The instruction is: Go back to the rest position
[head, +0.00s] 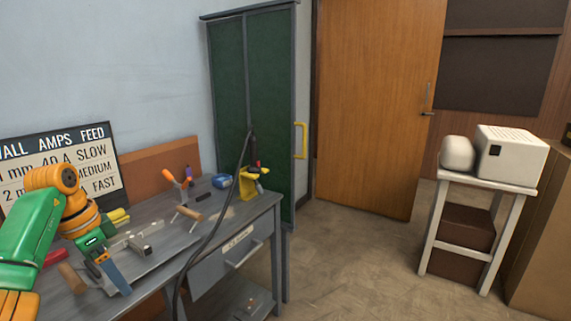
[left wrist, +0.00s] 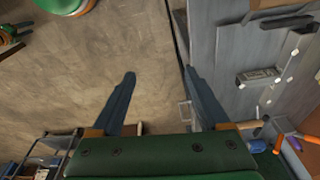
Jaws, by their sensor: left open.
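My left gripper (head: 120,286) comes in from the left in the head view, with its green and orange arm over the workbench (head: 262,207). Its grey fingers point down near the front edge of the bench. In the left wrist view, the left gripper (left wrist: 160,82) is open, with two spread dark fingers and nothing between them. Bare floor and the bench edge show beyond the fingers. My right gripper does not show clearly in either view.
A lettered sign (head: 95,160) stands behind the bench. Clamps, a yellow holder (head: 249,183) and a blue item (head: 221,181) sit on top. A dark cable (head: 215,225) hangs over the front. A green cabinet (head: 232,100) stands behind.

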